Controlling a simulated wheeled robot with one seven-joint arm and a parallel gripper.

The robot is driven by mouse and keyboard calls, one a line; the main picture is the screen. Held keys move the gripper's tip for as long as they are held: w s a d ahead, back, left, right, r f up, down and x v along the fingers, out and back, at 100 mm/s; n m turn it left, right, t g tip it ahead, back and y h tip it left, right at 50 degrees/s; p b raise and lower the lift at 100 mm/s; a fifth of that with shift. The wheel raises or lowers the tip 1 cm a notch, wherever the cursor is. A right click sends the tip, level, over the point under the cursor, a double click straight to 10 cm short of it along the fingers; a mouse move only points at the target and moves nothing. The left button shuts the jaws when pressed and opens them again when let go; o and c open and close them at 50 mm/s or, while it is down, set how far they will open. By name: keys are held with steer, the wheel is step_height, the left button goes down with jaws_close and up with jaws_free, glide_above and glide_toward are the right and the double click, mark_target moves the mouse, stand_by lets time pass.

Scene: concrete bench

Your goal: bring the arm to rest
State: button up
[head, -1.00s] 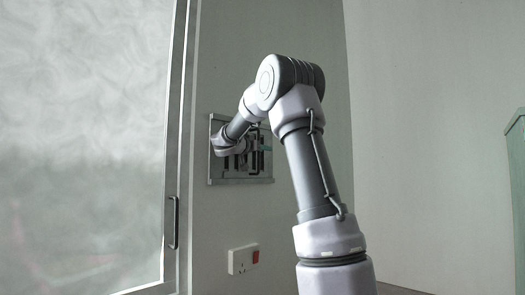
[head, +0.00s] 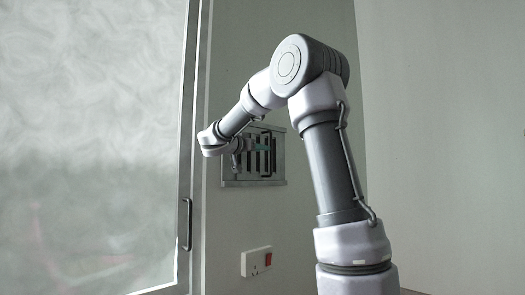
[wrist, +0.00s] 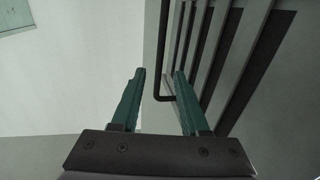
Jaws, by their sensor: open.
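My gripper (wrist: 160,76) is open and empty in the wrist view, with its two teal fingers apart. A dark bent rod handle (wrist: 165,50) and the slatted metal panel (wrist: 232,60) lie beyond and to the right of the fingertips. In the head view, my arm (head: 330,160) is raised and bent at the elbow, with its wrist (head: 213,140) left of the wall panel (head: 278,176). The wrist and gripper hide part of the panel there. I cannot tell the exact gap between the fingers and the handle.
A frosted glass door (head: 90,130) with a dark handle (head: 187,223) stands at the left. The wall at the right is bare.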

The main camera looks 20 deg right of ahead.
stand_by(0.3)
steer(key=s+d+f+n+g+y, duration=0.1)
steer(key=s+f+n+g+y, duration=0.15)
steer(key=s+f, duration=0.45)
steer(key=s+d+f+n+g+y, duration=0.1)
steer(key=s+f+y, duration=0.3)
steer(key=s, duration=0.5)
steer(key=s+a+f+n+y, duration=0.2)
steer(key=s+a+f+y, duration=0.3)
steer(key=s+a, duration=0.2)
steer(key=s+a+f+n+t+y, duration=0.1)
steer(key=s+a+f+n+y, duration=0.1)
steer(key=s+a+f+y, duration=0.3)
steer(key=s+a+y, duration=0.1)
steer(key=s+a, duration=0.2)
steer(key=s, duration=0.2)
steer(key=shift+f, duration=0.25)
steer(key=shift+t, duration=0.25)
steer(key=shift+c, duration=0.3)
